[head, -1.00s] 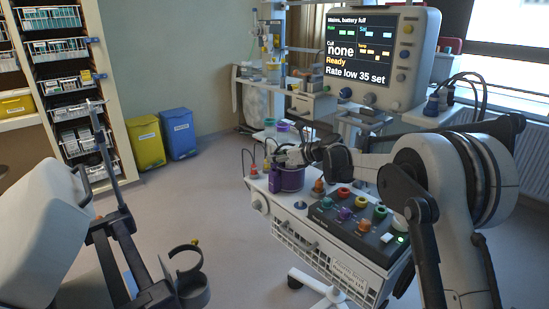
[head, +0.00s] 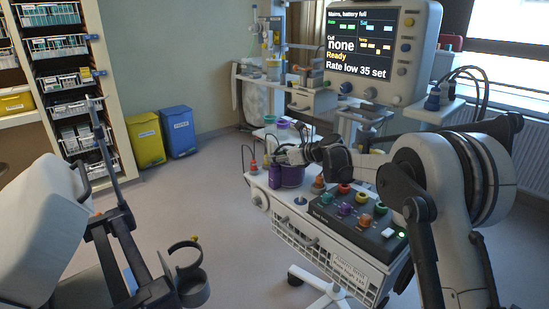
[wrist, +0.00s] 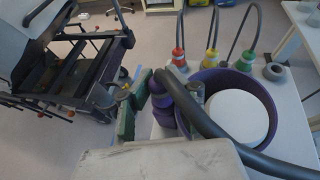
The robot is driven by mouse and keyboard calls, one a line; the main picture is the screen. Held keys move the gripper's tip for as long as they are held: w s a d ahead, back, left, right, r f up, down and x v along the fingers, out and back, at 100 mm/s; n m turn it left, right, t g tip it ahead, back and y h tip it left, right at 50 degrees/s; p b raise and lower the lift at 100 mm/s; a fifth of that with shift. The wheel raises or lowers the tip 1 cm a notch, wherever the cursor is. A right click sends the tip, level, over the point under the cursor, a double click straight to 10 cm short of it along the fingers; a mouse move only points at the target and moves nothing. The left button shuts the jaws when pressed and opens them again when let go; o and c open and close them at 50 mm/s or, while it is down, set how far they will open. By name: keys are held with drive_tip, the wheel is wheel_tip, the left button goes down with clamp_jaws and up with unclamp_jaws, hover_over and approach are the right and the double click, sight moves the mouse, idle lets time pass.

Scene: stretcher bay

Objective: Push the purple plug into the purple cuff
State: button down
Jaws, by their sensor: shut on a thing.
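My gripper (head: 275,160) is above the left end of the cart and shut on a purple plug (head: 275,173). In the wrist view, the plug (wrist: 163,98) stands between the finger pads (wrist: 127,118), with a thick dark hose (wrist: 205,120) passing close beside it. The purple cuff (head: 292,176) is on the cart top, right of the plug. In the wrist view, the cuff (wrist: 262,136) is a round purple wall around a white disc. The plug is close beside the cuff; whether they touch, and where the cuff's inlet is, I cannot tell.
Red (wrist: 179,58), yellow (wrist: 211,58) and green (wrist: 245,62) hose connectors stand along the cart edge, with a grey fitting (wrist: 275,72). A dark panel (head: 350,214) with coloured ports fills the cart's right part. The monitor (head: 375,50) reads cuff none. A stretcher (head: 120,240) stands at left.

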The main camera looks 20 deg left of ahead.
drive_tip(key=c, duration=1.6)
unclamp_jaws()
drive_tip(key=shift+c, duration=0.2)
drive_tip(key=s+d+r+n+t+h, duration=0.1)
drive_tip(key=s+d+r+n+h, duration=0.2)
drive_tip(key=s+d, duration=0.6)
drive_tip(key=s+d+r+n+t+h, duration=0.1)
drive_tip(key=s+d+r+n, duration=0.4)
drive_tip(key=d, duration=0.8)
drive_tip(key=s+d+r+n+h, duration=0.2)
drive_tip(key=s+d+r, duration=0.3)
drive_tip(key=s+d, duration=0.45)
drive_tip(key=s+d+f+n+t+h, duration=0.1)
drive_tip(key=s+d+f+n+h, duration=0.2)
drive_tip(key=s+d, duration=0.7)
drive_tip(key=s+d+f+n+t+h, duration=0.1)
drive_tip(key=s+d+f+n+h, duration=0.3)
drive_tip(key=s+d, duration=0.6)
drive_tip(key=s+f+n, duration=0.2)
drive_tip(key=s+n, duration=0.1)
drive_tip(key=s, duration=0.1)
drive_tip(key=shift+d+f+n, duration=0.15)
drive_tip(key=shift+d+n, duration=0.05)
drive_tip(key=shift+n, duration=0.2)
